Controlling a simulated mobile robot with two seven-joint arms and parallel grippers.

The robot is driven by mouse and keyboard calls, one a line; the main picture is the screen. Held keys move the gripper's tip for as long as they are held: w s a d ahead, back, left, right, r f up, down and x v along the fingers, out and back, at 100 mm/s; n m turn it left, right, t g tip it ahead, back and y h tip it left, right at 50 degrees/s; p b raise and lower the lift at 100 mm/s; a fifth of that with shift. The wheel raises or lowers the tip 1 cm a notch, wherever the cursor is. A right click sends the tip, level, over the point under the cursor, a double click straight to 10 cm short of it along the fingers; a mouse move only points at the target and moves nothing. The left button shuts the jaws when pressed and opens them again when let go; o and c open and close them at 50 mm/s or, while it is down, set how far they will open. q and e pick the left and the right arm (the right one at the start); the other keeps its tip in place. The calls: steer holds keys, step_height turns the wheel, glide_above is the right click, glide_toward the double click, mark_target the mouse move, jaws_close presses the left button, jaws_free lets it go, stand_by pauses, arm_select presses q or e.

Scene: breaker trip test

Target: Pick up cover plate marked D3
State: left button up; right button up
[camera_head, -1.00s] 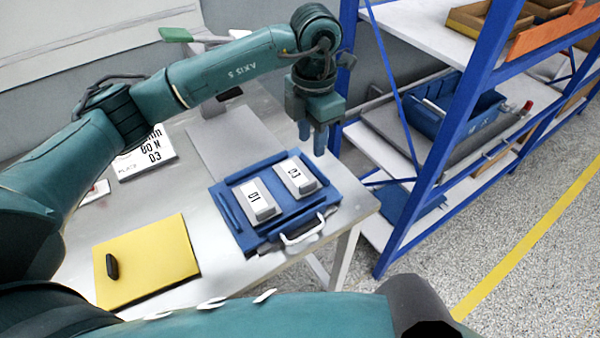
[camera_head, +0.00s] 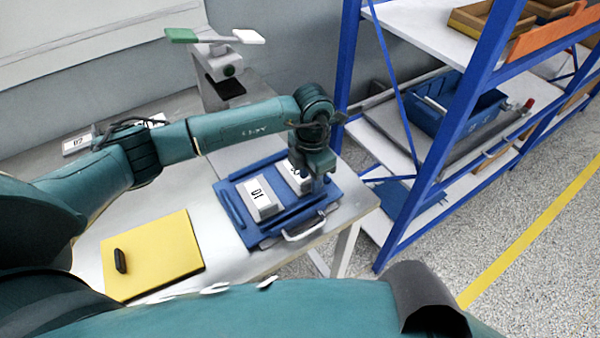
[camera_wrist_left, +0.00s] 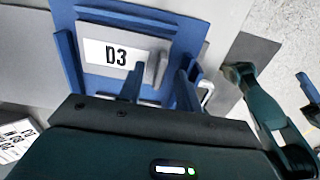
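The cover plate marked D3 (camera_head: 294,178) is a pale grey block with a white label, lying in a blue tray (camera_head: 235,222). In the head view it is partly hidden behind my left gripper (camera_head: 314,186), which is down at its right end. The left wrist view shows the D3 label (camera_wrist_left: 105,54) clearly, with the two fingers of the left gripper (camera_wrist_left: 161,88) spread apart near the plate's edge. I cannot tell whether they touch it. A similar plate marked D1 (camera_head: 262,203) lies beside it in the tray.
The tray has a white handle (camera_head: 303,231) at the table's front edge. A yellow panel (camera_head: 165,252) with a black knob lies left. A device with a green and white lever (camera_head: 215,37) stands behind. A blue-framed shelf (camera_head: 430,150) is close on the right.

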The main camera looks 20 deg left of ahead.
arm_select(q)
jaws_close()
stand_by(0.3)
stand_by(0.3)
